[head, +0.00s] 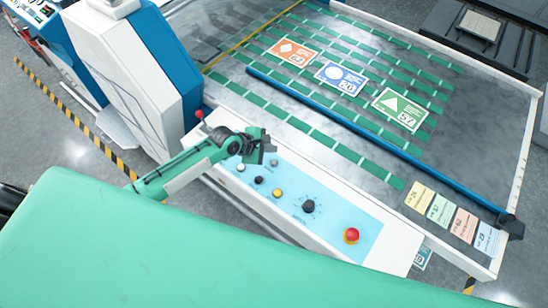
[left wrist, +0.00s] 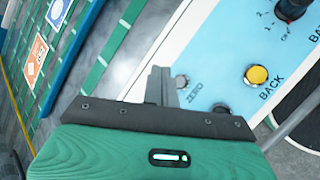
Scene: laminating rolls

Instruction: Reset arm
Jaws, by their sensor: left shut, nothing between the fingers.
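My left gripper (head: 266,148) is shut and empty. In the head view its arm comes in from the left and holds it over the far-left part of the blue control panel (head: 336,225). In the left wrist view the closed fingers (left wrist: 160,86) are beside the panel, near a grey button marked ZERO. A yellow button (left wrist: 257,75) marked BACK is to their right; it also shows in the head view (head: 278,193). I cannot tell whether the fingers touch the panel. My right gripper is not in view.
A black knob (head: 308,206) and a red mushroom button (head: 351,235) sit on the panel. Behind it lies the machine bed with green strips, a blue bar (head: 335,120) and orange, blue and green cards. Small coloured cards lie at the right. A tall white-and-blue housing (head: 120,65) stands left.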

